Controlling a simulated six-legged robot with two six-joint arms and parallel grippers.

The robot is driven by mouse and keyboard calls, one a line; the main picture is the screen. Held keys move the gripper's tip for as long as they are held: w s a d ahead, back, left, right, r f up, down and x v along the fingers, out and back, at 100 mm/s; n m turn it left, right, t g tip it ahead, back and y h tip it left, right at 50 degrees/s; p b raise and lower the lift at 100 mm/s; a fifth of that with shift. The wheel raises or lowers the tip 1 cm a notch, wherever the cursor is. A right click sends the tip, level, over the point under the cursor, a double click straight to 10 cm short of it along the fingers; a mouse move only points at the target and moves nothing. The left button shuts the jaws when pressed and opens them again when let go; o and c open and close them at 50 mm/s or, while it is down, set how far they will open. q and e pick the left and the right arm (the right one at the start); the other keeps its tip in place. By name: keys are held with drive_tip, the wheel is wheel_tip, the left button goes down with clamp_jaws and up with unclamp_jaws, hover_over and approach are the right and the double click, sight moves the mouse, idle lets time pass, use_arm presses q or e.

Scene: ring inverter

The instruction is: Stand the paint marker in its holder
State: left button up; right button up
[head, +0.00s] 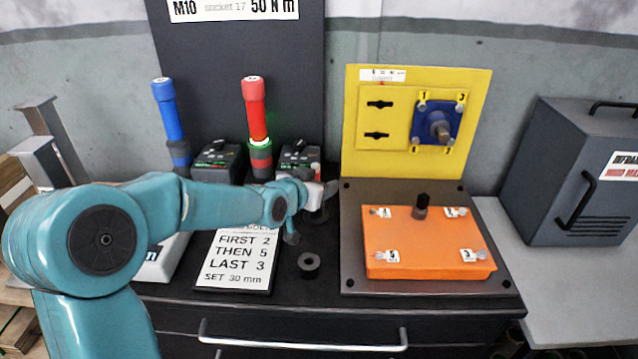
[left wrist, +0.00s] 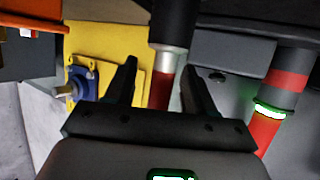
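The paint marker, with a red part, a silver-white collar and a dark end, shows in the left wrist view (left wrist: 161,88) between my left fingers. A short dark ring-shaped piece (head: 309,263), which looks like the holder, sits on the bench in front of my gripper. My right gripper is out of view.
A blue tool (head: 167,110) and a red tool (head: 256,115) stand in docks behind my left arm. An instruction card (head: 238,262) lies in front. An orange cover (head: 425,243) and yellow panel (head: 352,120) are at right, beside a grey cabinet (head: 565,150).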

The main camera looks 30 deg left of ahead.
use_arm(q)
drive_tip(key=p+v, duration=0.1)
drive_tip(key=v, duration=1.5)
drive_tip(key=shift+s+p, duration=0.2)
drive_tip(key=shift+p, duration=0.2)
drive_tip(key=shift+d, duration=0.1)
